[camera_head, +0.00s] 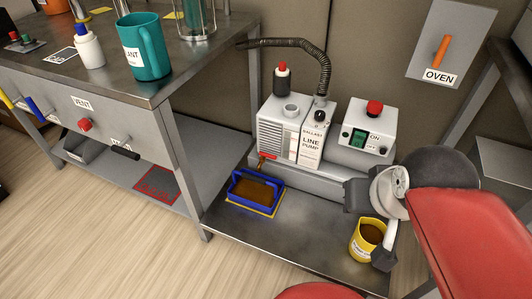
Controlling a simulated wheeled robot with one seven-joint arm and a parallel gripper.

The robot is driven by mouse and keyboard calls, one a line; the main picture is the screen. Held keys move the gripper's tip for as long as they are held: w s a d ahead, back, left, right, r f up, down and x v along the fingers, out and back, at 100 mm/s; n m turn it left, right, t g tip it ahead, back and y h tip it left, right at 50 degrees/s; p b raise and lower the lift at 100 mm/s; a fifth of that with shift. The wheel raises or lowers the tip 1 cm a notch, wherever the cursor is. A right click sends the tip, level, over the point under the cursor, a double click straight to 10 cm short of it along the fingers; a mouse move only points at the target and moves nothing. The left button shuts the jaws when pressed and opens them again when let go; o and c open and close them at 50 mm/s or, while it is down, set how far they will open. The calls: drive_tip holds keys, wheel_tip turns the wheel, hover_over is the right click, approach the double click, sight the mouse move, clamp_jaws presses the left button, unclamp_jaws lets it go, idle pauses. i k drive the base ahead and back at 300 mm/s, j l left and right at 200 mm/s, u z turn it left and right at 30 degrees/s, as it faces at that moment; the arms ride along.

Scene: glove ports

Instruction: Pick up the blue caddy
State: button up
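The blue caddy (233,189) is a shallow rectangular tray with a raised bar handle and brown contents. It stands upright on a yellow-edged patch on the low metal shelf, in front of the pump and below a small red-handled tap (267,156). My gripper (383,258) is at the lower right, below my red arm, well to the right of the caddy and apart from it. Its dark end overlaps the right side of a yellow cup in the picture. Its fingers are not clearly visible, so I cannot tell whether it is open or shut.
The yellow cup (359,246) with brown contents is near the shelf's right end. The line pump (287,134) and switch box (363,135) stand behind the caddy. A bench leg (188,180) rises to its left. The shelf (290,232) is clear between caddy and cup.

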sight(261, 193)
drive_tip(key=i+j, duration=0.1)
drive_tip(key=j, duration=0.4)
drive_tip(key=j+z, duration=0.4)
drive_tip(key=j, duration=0.4)
drive_tip(key=j+z, duration=0.4)
drive_tip(key=j, duration=0.4)
drive_tip(key=z, duration=0.4)
